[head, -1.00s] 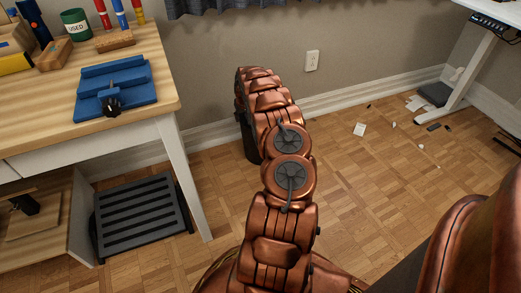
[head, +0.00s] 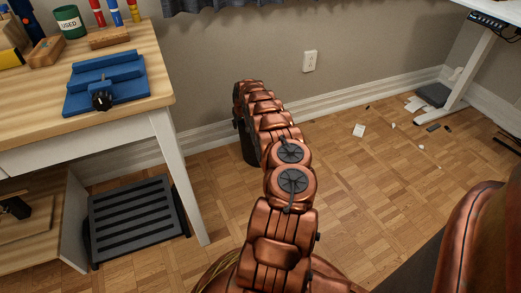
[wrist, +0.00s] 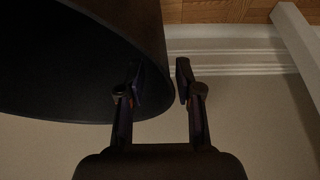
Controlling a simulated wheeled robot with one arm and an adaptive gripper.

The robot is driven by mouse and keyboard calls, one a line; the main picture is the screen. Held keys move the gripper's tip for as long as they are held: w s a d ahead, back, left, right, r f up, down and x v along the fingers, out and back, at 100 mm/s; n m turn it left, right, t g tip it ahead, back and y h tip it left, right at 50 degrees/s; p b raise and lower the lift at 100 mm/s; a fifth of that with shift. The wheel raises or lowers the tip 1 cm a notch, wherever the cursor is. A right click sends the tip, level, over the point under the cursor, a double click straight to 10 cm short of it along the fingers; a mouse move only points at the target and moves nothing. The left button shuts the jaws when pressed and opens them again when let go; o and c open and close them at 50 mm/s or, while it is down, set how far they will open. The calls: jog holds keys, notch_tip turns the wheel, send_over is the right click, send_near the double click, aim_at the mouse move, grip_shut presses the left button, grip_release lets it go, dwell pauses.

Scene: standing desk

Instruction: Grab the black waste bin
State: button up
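The black waste bin (head: 248,150) stands on the floor by the wall, mostly hidden behind my arm in the head view. In the wrist view the bin (wrist: 75,55) fills the upper left, its dark curved rim and inside showing. My gripper (wrist: 160,84) is open at the rim. One finger overlaps the bin's inside and the other is outside, past the rim. A gap shows between the outer finger and the bin wall. In the head view my gripper is hidden by my arm.
A wooden desk (head: 140,52) with a blue holder (head: 125,92) stands left, its white leg (head: 178,175) near my arm. A black slatted footrest (head: 138,222) lies below it. The wall is behind the bin. Paper scraps (head: 359,130) litter the floor to the right.

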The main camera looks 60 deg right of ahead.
jog(key=shift+x, duration=0.9)
jog(key=shift+f+b, duration=0.25)
jog(key=shift+b, duration=0.15)
grip_shut()
